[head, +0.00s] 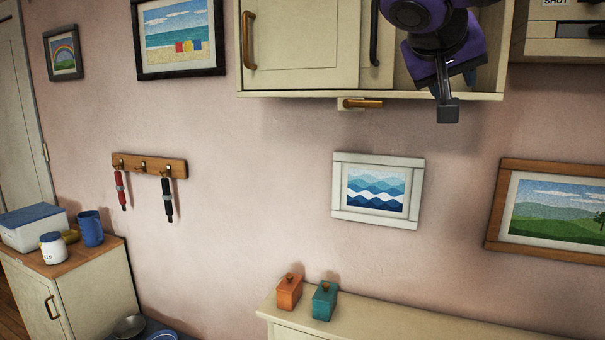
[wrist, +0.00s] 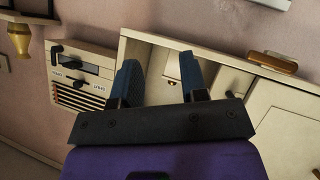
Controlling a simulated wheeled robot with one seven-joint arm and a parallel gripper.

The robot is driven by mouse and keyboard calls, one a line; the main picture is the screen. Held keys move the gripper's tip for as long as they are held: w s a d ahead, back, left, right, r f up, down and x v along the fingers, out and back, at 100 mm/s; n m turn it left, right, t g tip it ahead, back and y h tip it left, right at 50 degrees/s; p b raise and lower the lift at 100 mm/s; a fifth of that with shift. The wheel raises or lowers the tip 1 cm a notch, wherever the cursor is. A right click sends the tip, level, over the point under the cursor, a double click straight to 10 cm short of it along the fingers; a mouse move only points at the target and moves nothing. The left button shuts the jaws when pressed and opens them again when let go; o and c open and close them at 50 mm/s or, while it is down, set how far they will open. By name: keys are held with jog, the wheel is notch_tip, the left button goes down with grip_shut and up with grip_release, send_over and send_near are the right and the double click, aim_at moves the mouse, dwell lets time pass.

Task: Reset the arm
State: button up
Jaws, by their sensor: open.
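My gripper (wrist: 161,78) is open, with two dark blue fingers apart and nothing seen held between them in the wrist view. In the head view my purple wrist hangs at the top right, in front of the cream wall cabinet (head: 300,48). The fingers are mostly hidden there. In the wrist view the fingers point at the cabinet's open section (wrist: 160,62). A small pale piece with a dark spot (wrist: 172,82) shows behind the gap between them; I cannot tell what it is.
A wooden handle (head: 362,103) sits under the cabinet. A cream box with vents and switches (wrist: 82,75) is close beside it. Orange (head: 289,293) and teal (head: 324,301) lidded boxes stand on the counter below. The wall under the cabinet holds a wave picture (head: 376,191).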

jog(key=s+d+f+n+g+y, duration=0.1)
jog(key=s+d+f+y, duration=0.3)
jog(key=s+f, duration=0.5)
jog(key=s+d+f+n+g+y, duration=0.1)
jog(key=s+d+f+g+y, duration=0.1)
jog(key=s+f, duration=0.7)
notch_tip(320, 180, down, 4)
jog(key=shift+s+d+r+n+g+y, duration=0.2)
jog(key=shift+s+d+n+g+y, duration=0.2)
jog(key=shift+d+y, duration=0.55)
